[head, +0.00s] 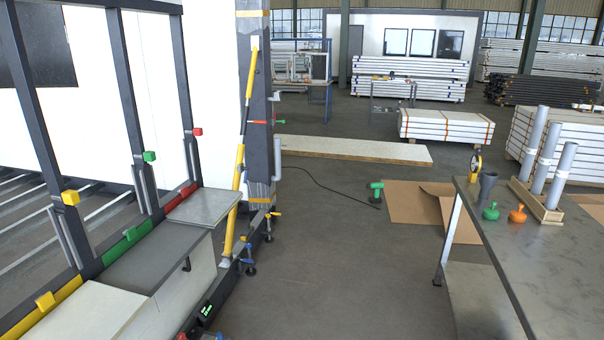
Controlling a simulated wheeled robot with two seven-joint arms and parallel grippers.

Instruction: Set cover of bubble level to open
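I cannot pick out the bubble level or its cover with certainty. A small dark device with green lit marks (205,311) sits low at the foot of the frame, near the bottom edge; it may be the level, but it is too small to tell and no cover can be made out on it. A long yellow brace (238,170) leans against the dark corner post (259,130) of the frame. Neither my left nor my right gripper is in view.
Grey-topped boxes (205,206) line the frame at left, beside yellow, green and red blocks. At right a metal table (530,250) holds grey tubes (548,158), a green item (491,211) and an orange item (517,214). Open floor (330,270) lies between. A cable (325,185) crosses it.

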